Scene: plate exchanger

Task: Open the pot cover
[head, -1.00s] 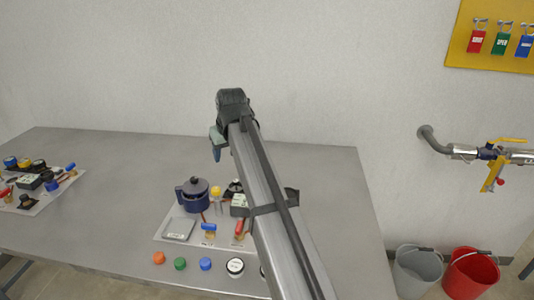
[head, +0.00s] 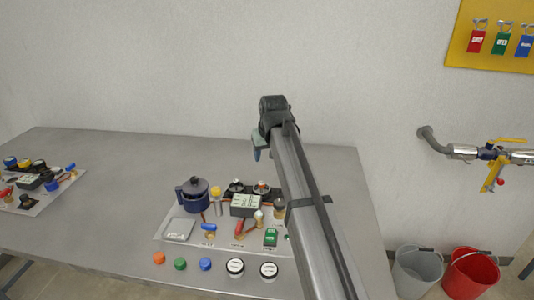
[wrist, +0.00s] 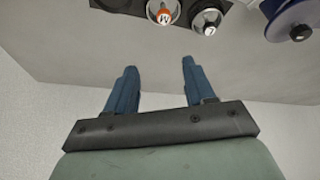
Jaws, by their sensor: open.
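The dark blue pot (head: 190,201) stands on a light board on the table, left of my arm in the head view. Its cover (head: 194,187) sits on top, with a small dark knob. In the wrist view the cover (wrist: 290,22) shows at the top right corner, partly cut off, with its black knob. My gripper (wrist: 157,75) is open and empty, its two blue fingers apart. In the head view my gripper (head: 257,152) is above the back of the table, up and to the right of the pot.
The board (head: 172,237) also bears a grey square pad (head: 179,229), a meter box (head: 245,205), knobs and small switches. Several coloured buttons (head: 205,264) line the table's front. Another board (head: 45,202) lies at the left. Buckets (head: 470,272) stand right of the table.

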